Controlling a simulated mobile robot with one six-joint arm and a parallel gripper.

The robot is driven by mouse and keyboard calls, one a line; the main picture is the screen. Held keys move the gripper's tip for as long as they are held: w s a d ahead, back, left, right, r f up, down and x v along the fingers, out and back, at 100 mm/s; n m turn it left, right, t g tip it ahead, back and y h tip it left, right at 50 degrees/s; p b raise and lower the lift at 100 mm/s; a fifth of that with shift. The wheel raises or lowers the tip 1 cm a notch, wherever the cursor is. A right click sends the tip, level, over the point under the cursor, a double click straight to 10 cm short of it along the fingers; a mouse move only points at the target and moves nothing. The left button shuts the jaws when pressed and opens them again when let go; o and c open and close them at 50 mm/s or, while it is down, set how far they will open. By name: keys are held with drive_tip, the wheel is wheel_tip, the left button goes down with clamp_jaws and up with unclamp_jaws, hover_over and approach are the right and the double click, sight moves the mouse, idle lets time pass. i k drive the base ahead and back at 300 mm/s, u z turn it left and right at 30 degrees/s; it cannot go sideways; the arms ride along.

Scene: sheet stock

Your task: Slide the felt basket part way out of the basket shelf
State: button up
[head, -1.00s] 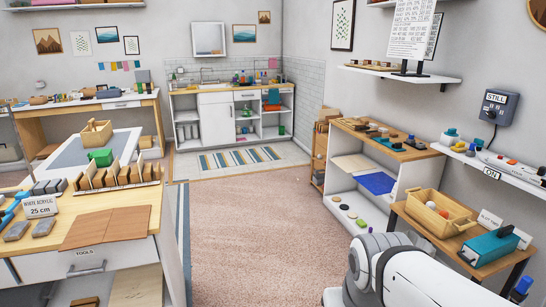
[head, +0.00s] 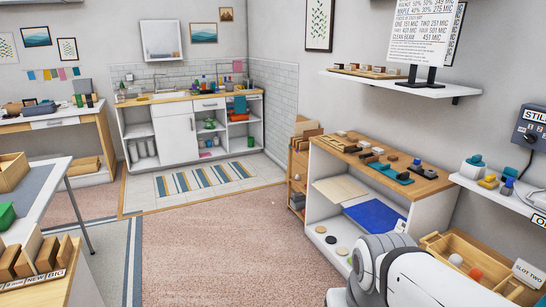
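I cannot pick out a felt basket for certain. The open shelves (head: 252,134) at the right of the sink unit hold small items, among them an orange one (head: 238,117) with a teal cloth hanging by it, too small to tell. A narrow wooden rack (head: 296,190) with brown items stands in the corner beside the white shelf unit, mostly hidden by it. No thing in view is clearly the basket shelf. My gripper is not in view; only a white and grey part of my arm shows at the lower right.
The pink carpet (head: 215,245) is open in the middle. A striped mat (head: 205,178) lies before the sink unit (head: 175,137). The white shelf unit (head: 325,215) and a wooden tray (head: 440,247) stand at the right, tables at the left.

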sight(298, 203)
drive_tip(key=z, duration=0.15)
drive_tip(key=i, duration=2.9)
drive_tip(key=z, duration=0.05)
